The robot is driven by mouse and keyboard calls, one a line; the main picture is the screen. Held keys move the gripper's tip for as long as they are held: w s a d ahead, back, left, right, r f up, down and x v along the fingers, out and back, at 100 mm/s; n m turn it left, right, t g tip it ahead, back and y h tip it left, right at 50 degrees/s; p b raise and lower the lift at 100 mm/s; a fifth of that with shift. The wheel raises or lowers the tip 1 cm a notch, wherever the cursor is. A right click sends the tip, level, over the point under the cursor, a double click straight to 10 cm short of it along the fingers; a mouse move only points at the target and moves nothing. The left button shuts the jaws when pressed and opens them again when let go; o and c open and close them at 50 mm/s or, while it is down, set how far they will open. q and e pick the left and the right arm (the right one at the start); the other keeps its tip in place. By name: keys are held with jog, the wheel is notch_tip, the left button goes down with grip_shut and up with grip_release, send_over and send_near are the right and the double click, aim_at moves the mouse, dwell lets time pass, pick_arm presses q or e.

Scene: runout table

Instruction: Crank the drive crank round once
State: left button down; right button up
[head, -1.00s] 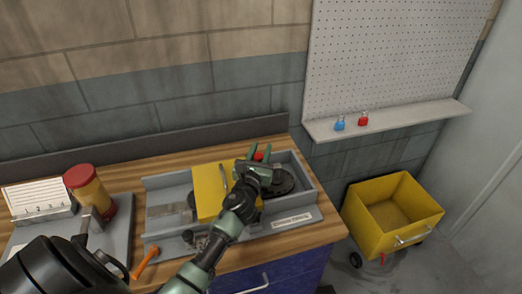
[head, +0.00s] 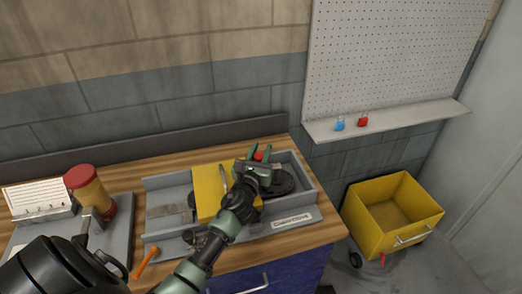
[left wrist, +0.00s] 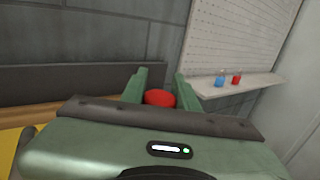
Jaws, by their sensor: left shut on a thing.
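The drive crank's red knob (head: 259,156) shows between the fingers of my left gripper (head: 260,153) in the head view. In the left wrist view the red knob (left wrist: 160,99) sits between the two green fingers (left wrist: 160,90). The gripper is shut on it. A dark round disc (head: 285,181) lies under and right of the gripper, inside the grey drive tray (head: 307,192); my gripper hides part of it. A yellow block (head: 207,192) stands left of the gripper. My right gripper is not in view.
An orange-handled tool (head: 145,262) lies at the table's front. A yellow cart (head: 395,205) stands on the floor at right. Blue and red padlocks (head: 351,122) sit on the shelf.

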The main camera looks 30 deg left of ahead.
pick_arm(q)
jog(key=shift+w+a+m+t+h, duration=0.1)
jog(key=shift+w+m+t+h, duration=0.2)
jog(key=shift+m+h, duration=0.65)
jog(key=shift+w+m+t+h, duration=0.2)
jog(key=shift+w+m+h, duration=0.3)
jog(key=shift+h, duration=0.85)
jog(key=shift+s, duration=0.1)
jog(key=c, duration=1.1)
grip_release()
jog(key=shift+o, duration=0.2)
jog(key=s, duration=0.3)
jog(key=s+b, duration=0.1)
jog(key=s, duration=0.2)
jog(key=shift+s+d+f, duration=0.15)
jog(key=shift+s+d, duration=0.05)
jog(key=shift+s, duration=0.15)
jog(key=shift+s+d, duration=0.1)
jog(key=shift+s, duration=0.45)
